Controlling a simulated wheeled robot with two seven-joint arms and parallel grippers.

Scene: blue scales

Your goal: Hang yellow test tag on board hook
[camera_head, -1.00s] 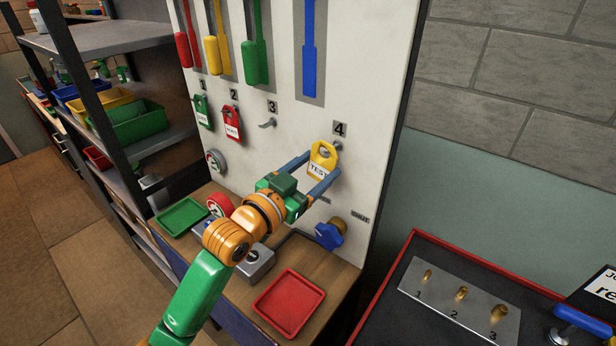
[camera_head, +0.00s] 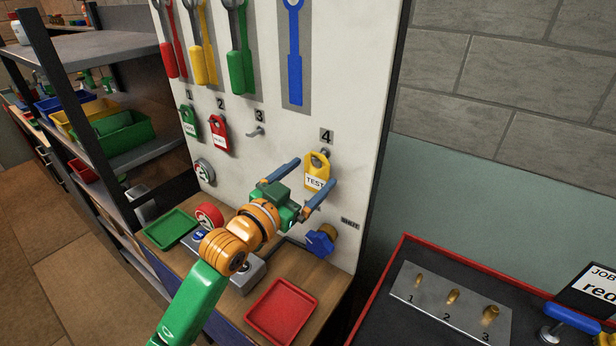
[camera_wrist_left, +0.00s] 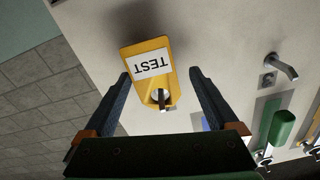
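The yellow test tag (camera_head: 316,172) hangs on the hook (camera_head: 326,152) under the number 4 on the white board (camera_head: 280,130). In the left wrist view the tag (camera_wrist_left: 149,62) shows its TEST label, and the hook tip (camera_wrist_left: 162,98) passes through its hole. My left gripper (camera_head: 309,170) is open, with blue fingers spread to either side of the tag and slightly back from it. In the left wrist view the fingers (camera_wrist_left: 158,75) show a gap on both sides of the tag. My right gripper is not in view.
A green tag (camera_head: 188,122) and a red tag (camera_head: 219,133) hang on hooks 1 and 2; hook 3 (camera_head: 256,132) is bare. Below are a gauge (camera_head: 204,172), blue valve knob (camera_head: 320,240), green tray (camera_head: 171,229) and red tray (camera_head: 281,311).

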